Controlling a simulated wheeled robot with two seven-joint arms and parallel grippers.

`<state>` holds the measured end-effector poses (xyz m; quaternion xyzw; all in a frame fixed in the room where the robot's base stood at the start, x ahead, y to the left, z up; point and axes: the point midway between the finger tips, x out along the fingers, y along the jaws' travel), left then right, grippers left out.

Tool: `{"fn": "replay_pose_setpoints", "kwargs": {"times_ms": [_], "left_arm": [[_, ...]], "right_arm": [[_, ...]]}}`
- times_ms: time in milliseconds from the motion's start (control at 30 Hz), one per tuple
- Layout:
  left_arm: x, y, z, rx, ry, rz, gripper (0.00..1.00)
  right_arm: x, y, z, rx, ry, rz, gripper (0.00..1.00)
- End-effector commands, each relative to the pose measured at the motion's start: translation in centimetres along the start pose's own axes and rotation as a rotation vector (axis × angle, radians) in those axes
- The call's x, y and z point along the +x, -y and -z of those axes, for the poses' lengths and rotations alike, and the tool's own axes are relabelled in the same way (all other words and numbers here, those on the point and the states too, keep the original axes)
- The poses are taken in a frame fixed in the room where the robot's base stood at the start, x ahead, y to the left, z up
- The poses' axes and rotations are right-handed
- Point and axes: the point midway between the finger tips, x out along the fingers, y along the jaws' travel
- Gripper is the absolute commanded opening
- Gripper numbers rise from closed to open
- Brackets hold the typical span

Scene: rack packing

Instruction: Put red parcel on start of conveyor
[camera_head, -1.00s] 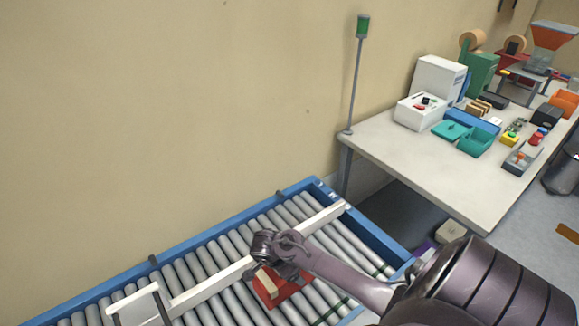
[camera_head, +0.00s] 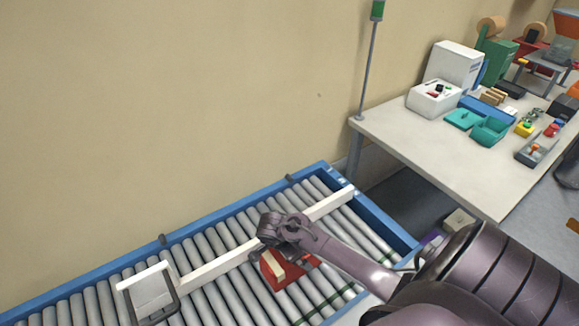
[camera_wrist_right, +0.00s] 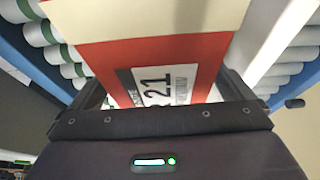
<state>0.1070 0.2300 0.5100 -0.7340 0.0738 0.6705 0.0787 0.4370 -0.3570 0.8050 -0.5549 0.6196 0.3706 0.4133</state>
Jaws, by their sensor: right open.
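The red parcel (camera_head: 291,272) with a cream band lies on the rollers of the conveyor (camera_head: 325,166), beside a long pale rail. My right gripper (camera_head: 286,256) is right above it, partly hiding it. In the right wrist view the parcel (camera_wrist_right: 110,65) shows its cream band and a white label reading 21. It sits between the two fingers of my right gripper (camera_wrist_right: 165,88), which are open around it. Whether a finger touches it I cannot tell. My left gripper is not in view.
The pale rail (camera_head: 215,265) runs lengthwise over the rollers, and a white plate on a dark frame (camera_head: 148,292) stands at the left. A worktable (camera_head: 420,150) with teal bins and machines is at the right.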

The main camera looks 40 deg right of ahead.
Motion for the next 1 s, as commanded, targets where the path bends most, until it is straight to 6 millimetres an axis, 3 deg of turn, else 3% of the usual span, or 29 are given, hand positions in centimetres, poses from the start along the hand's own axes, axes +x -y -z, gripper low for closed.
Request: {"fn": "replay_pose_setpoints", "kwargs": {"times_ms": [300,500,700,1000], "left_arm": [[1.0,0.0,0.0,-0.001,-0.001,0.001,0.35],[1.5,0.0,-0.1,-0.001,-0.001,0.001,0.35],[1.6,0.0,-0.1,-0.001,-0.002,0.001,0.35],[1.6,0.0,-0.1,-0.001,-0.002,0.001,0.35]], "right_arm": [[-6.7,0.1,-0.2,0.003,0.005,0.004,1.0],[-9.7,0.1,-0.1,0.002,0.002,0.002,1.0],[-10.8,0.0,0.0,0.001,0.002,-0.001,1.0],[-10.8,0.0,0.0,0.001,0.002,-0.001,1.0]]}}
